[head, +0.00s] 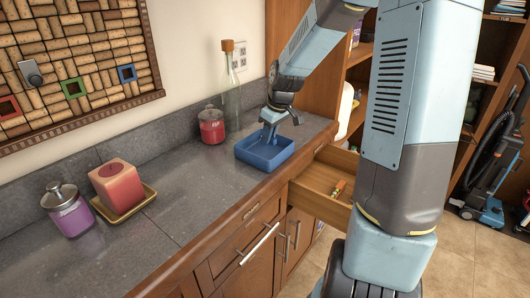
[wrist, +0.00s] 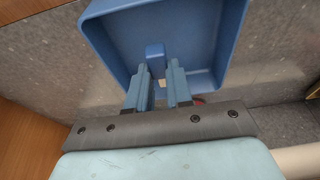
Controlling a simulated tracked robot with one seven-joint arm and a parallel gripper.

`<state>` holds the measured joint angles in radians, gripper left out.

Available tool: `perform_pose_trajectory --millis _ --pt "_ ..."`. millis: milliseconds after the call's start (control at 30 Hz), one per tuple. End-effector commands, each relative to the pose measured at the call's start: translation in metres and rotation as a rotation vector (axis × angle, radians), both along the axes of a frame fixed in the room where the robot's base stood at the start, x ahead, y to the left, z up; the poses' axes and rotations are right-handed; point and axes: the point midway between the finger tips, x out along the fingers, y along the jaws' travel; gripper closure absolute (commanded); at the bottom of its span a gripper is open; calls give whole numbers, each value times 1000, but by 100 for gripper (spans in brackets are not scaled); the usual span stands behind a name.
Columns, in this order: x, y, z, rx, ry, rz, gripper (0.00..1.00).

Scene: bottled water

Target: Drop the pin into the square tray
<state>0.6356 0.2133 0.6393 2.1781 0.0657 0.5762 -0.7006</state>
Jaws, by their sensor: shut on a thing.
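The square blue tray (head: 262,164) stands on the grey counter near its right end, and its inside faces me in the wrist view (wrist: 232,45). My gripper (head: 269,133) points down over the tray, with its fingertips above or just inside the rim; the exact height is hard to tell. In the wrist view, my gripper's two blue fingers (wrist: 159,72) are close together over the tray. They are shut on the pin (wrist: 155,51), whose small blue part shows between the fingertips. A small pale patch shows below it. The pin cannot be made out in the head view.
A red jar (head: 211,127) and a tall corked bottle (head: 230,85) stand left of and behind the tray. A candle (head: 116,182) on a yellow dish and a purple jar (head: 68,212) are farther left. An open drawer (head: 322,187) lies below right.

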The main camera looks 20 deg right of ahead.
Motion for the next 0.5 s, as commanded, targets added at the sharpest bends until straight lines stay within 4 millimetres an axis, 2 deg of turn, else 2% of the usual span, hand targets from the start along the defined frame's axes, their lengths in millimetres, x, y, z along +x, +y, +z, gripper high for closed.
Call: perform_pose_trajectory --millis 267,300,500 --pt "0 1 -1 0 0 1 100" --pt "0 1 -1 0 0 1 76" --pt "0 1 -1 0 -1 1 57"
